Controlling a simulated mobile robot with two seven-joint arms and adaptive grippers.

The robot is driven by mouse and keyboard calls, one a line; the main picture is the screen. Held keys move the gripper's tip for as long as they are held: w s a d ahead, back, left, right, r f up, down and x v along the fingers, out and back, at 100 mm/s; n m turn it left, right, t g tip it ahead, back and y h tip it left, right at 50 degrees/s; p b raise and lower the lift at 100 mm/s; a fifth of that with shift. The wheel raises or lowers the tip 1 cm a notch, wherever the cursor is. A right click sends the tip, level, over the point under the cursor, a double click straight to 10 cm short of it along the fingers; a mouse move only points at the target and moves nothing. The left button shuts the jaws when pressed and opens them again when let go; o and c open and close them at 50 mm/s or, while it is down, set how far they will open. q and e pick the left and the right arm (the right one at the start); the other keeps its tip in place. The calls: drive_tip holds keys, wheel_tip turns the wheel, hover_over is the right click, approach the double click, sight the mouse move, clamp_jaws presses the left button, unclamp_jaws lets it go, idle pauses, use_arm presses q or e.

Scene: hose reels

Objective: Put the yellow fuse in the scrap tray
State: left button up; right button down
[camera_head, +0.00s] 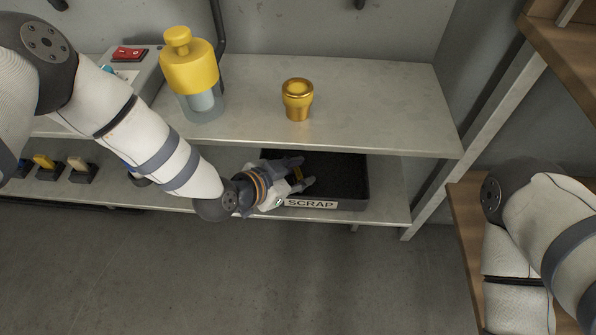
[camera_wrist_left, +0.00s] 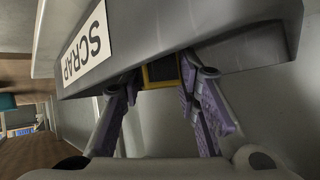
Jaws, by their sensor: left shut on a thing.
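The scrap tray (camera_head: 352,196) is a dark open box with a white SCRAP label on its front, on the lower shelf; its outer wall also shows in the left wrist view (camera_wrist_left: 215,47). My left gripper (camera_head: 300,175) reaches over the tray's front left part, under the upper shelf's edge. It is shut on the yellow fuse (camera_head: 298,173). In the left wrist view the fuse (camera_wrist_left: 160,70), yellow with a dark middle, sits between the two fingertips (camera_wrist_left: 160,77), beside the tray wall. I cannot tell whether the fuse touches the tray. My right gripper is out of view.
On the upper shelf (camera_head: 350,125) stand a gold cup-like piece (camera_head: 297,99), a yellow-topped cylinder (camera_head: 190,75) and a box with a red switch (camera_head: 130,54). Several small coloured pieces in dark holders (camera_head: 80,169) sit at the lower left. The tray's right part looks empty.

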use_arm(q)
drive_tip(key=o, duration=1)
drive_tip(key=shift+c, duration=0.2)
